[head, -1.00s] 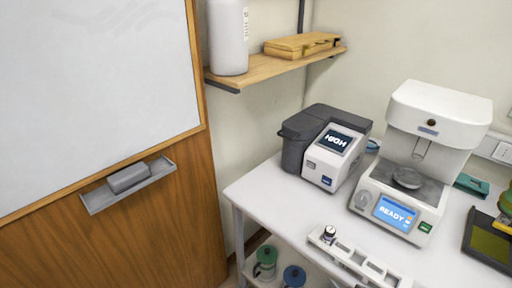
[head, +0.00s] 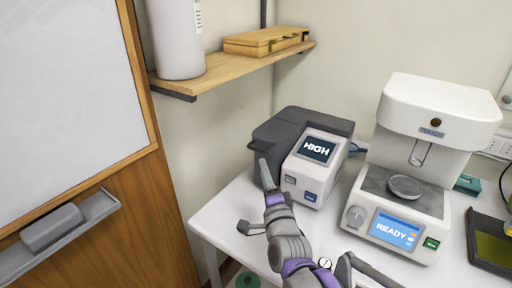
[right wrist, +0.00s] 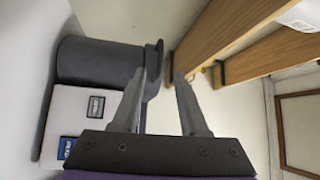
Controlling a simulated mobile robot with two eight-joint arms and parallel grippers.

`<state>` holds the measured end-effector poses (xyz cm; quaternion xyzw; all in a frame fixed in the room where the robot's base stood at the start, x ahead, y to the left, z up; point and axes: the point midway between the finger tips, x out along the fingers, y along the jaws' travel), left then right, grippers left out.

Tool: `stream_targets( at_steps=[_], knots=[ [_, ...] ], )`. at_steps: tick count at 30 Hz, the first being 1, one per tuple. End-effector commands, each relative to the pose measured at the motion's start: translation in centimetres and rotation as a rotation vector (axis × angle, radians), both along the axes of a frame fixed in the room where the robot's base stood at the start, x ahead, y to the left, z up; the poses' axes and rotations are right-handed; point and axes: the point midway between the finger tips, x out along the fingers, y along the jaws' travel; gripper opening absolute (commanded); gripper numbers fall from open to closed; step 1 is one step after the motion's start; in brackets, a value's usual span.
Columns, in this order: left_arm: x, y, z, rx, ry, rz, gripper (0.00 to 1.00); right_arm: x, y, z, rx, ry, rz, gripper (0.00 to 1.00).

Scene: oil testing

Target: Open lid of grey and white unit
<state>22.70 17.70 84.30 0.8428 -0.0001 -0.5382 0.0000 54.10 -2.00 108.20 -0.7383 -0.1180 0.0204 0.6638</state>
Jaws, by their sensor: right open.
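The grey and white unit (head: 318,165) stands at the table's back left corner, with a white front, a screen reading HIGH and a dark grey body. Its dark grey lid (head: 290,122) looks shut, with a lip jutting out at its left end. My right gripper (head: 252,194) is at the unit's left end, just below that lip, with its fingers apart and empty. In the right wrist view the unit's grey lid lip (right wrist: 154,62) is close by the left finger of the gripper (right wrist: 160,75); I cannot tell whether they touch. My left gripper is not in view.
A white machine (head: 405,205) reading READY stands right of the unit. A wooden shelf (head: 235,70) with a white container (head: 178,40) and a wooden box (head: 265,40) hangs above and left. A whiteboard (head: 60,90) is at far left.

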Motion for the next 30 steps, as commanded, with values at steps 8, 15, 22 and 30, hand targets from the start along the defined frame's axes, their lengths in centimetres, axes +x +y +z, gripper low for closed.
stream_targets(
  at_steps=[8, 15, 22, 30],
  knots=[
    [0.0, 0.0, 0.1, 0.000, 0.000, 0.000, 0.00, 5.3, 1.0, 0.6, -0.001, 0.002, -0.001, 0.43],
    [0.0, 0.0, 0.2, 0.000, -0.001, 0.000, 0.00, 8.4, 1.7, 1.1, -0.002, 0.001, -0.001, 0.43],
    [0.0, 0.0, 0.2, 0.000, -0.001, 0.000, 0.00, 9.2, 1.8, 1.1, -0.002, 0.001, -0.001, 0.43],
    [0.0, 0.0, 0.2, 0.000, -0.001, 0.000, 0.00, 9.2, 1.8, 1.1, -0.002, 0.001, -0.001, 0.27]
  ],
)
